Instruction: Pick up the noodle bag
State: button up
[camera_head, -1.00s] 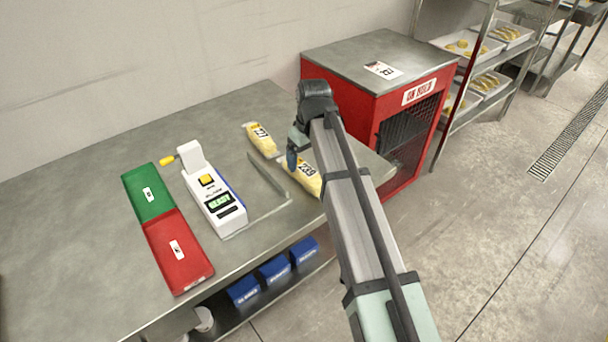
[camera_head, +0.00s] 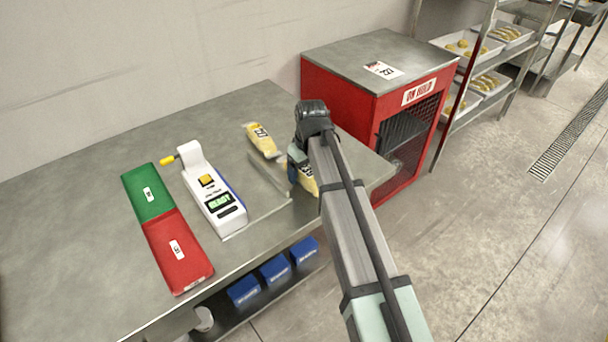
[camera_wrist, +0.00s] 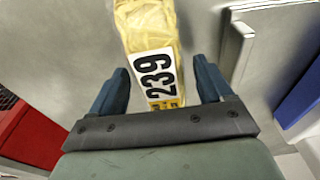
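A yellow bag with a white label reading 239 (camera_wrist: 150,30) lies on the bench in the wrist view. My gripper (camera_wrist: 163,84) is open, with one dark blue finger on each side of the bag's labelled end and a gap at both sides. In the head view my gripper (camera_head: 298,172) is over this bag (camera_head: 309,183), hiding much of it. A second yellow bag (camera_head: 263,142) with a white label lies a little behind and to the left. I cannot read its label or tell whether both bags hold noodles.
A thin upright metal rail (camera_head: 268,175) stands left of my gripper, beside the white checkweigher unit (camera_head: 214,200). Green (camera_head: 147,193) and red (camera_head: 178,252) trays lie further left. A red on-hold cabinet (camera_head: 345,95) stands close behind the bench's right end.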

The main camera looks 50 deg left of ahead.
aim_at(304, 168)
jog(key=c, duration=1.1)
jog(key=shift+r, duration=0.15)
notch_tip(304, 168, up, 9)
jog(key=shift+s+a+r, duration=0.2)
jog(key=shift+s, duration=0.15)
jog(key=s+a, duration=0.3)
jog(key=s, duration=0.4)
jog(key=s+a+r, duration=0.1)
jog(key=s+a, duration=0.2)
jog(key=s, duration=0.3)
jog(key=shift+s+a+r, duration=0.3)
jog(key=shift+s+a, duration=0.05)
